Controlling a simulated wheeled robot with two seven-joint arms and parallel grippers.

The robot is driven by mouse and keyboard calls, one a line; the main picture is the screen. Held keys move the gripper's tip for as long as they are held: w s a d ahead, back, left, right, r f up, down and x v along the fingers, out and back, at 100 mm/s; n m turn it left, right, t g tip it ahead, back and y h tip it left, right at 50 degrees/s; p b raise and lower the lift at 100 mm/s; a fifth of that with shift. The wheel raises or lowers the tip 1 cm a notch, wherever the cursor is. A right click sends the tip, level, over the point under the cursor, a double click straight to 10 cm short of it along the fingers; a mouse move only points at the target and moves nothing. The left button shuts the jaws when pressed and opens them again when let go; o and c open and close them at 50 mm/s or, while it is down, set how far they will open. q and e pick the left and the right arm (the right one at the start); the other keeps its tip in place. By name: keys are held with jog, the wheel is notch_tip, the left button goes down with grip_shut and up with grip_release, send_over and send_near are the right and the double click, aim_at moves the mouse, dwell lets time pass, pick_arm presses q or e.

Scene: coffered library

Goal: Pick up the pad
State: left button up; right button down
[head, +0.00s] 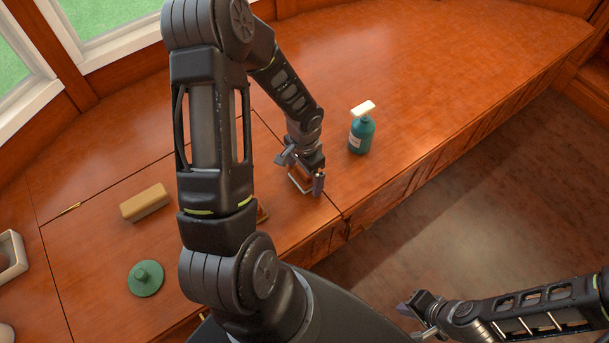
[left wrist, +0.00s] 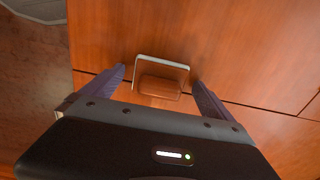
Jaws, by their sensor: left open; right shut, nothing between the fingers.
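The pad appears to be the small rectangular piece with a pale edge and a brown block on top (left wrist: 160,88), lying on the wooden bench top. In the left wrist view my left gripper (left wrist: 158,76) is open, with one finger on each side of the pad; a gap shows beside each finger. In the head view the left gripper (head: 303,171) is low over the bench near its front edge, and the pad is mostly hidden by it. My right gripper (head: 416,306) is shut and empty, away from the bench at the lower right.
A teal spray bottle (head: 362,134) stands right of the left gripper. A tan block (head: 145,202) and a green round knobbed piece (head: 145,278) lie to the left. A pale open container (head: 11,257) is at the far left. The bench top (head: 450,60) is clear toward the back right.

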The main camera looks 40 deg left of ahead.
pick_arm(q)
jog(key=shift+c, duration=0.4)
jog(key=c, duration=1.4)
notch_tip(320, 180, up, 10)
jog(key=shift+r+p, duration=0.1)
jog(key=shift+p, duration=0.8)
